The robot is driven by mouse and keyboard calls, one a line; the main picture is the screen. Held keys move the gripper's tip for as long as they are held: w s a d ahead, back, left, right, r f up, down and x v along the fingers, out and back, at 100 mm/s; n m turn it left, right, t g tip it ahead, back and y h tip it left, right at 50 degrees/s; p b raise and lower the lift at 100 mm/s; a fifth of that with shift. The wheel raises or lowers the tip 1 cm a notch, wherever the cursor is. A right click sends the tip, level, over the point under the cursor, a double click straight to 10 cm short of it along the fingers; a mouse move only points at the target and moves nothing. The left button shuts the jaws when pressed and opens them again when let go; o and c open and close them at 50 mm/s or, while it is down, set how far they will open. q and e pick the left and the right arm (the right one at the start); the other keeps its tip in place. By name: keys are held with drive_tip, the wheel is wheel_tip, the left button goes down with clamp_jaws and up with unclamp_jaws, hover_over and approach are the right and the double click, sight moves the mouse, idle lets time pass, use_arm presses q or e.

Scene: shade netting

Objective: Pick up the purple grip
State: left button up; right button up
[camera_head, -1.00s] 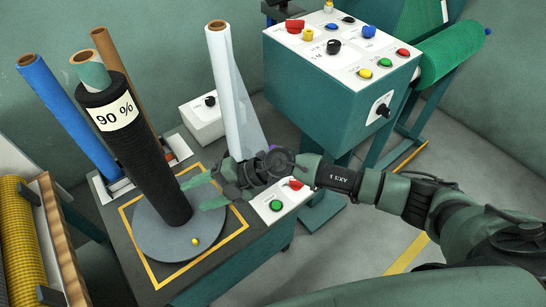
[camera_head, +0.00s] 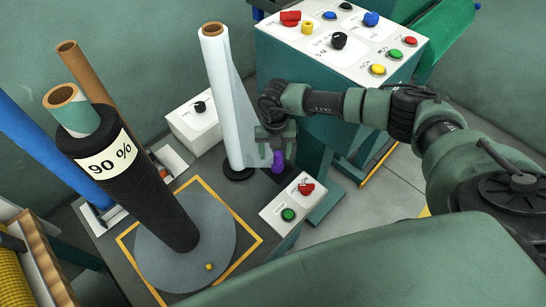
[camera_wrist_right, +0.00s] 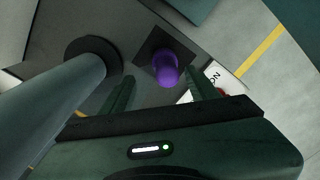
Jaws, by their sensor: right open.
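The purple grip (camera_head: 278,160) stands upright on a dark square base at the machine's back right corner. In the right wrist view the purple grip (camera_wrist_right: 163,66) shows just beyond and between the two finger lines, on its dark square plate. My right gripper (camera_head: 276,150) is open and points down over the grip, hiding its upper part in the head view. In the wrist view the open right gripper (camera_wrist_right: 158,88) has nothing between its fingers at their near end. I cannot tell whether the fingers are level with the grip. My left gripper is not in view.
A white film roll (camera_head: 220,95) stands close left of the grip. A small panel with green and red controls (camera_head: 291,204) is in front of it. A teal control box (camera_head: 350,75) stands behind right. A black netting roll (camera_head: 145,195) stands on a round turntable (camera_head: 215,250).

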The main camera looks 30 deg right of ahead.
sight(277, 164)
drive_tip(key=f, duration=0.7)
drive_tip(key=shift+s+d, duration=0.15)
drive_tip(key=shift+d, duration=0.2)
clamp_jaws()
